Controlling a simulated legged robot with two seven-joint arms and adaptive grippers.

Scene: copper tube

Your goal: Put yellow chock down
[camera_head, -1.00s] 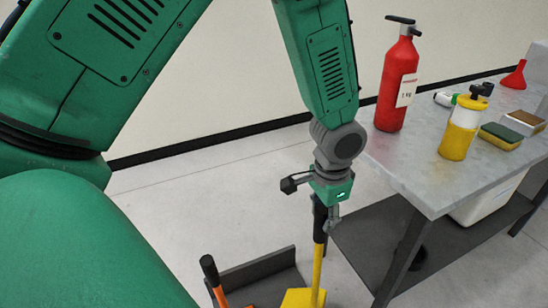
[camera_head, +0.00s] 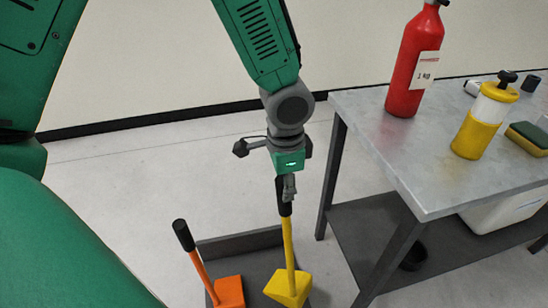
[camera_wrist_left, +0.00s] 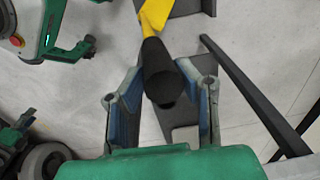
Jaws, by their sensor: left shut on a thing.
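The yellow chock (camera_head: 289,287) has a yellow block on a long yellow stick with a black grip. My left gripper (camera_head: 287,189) is shut on the black grip at the top, and the stick hangs nearly upright below it. The block is over the right part of a dark grey tray (camera_head: 240,243) on the floor; I cannot tell whether it touches the tray. In the left wrist view the black grip of the chock (camera_wrist_left: 163,75) lies between the fingers of my left gripper (camera_wrist_left: 160,92). My right gripper is not in view.
An orange chock (camera_head: 230,291) with a black grip stands in the tray to the left. A metal table (camera_head: 400,160) with a lower shelf is at the right, bearing a red extinguisher (camera_head: 412,75) and a yellow bottle (camera_head: 476,135). Floor left of the tray is clear.

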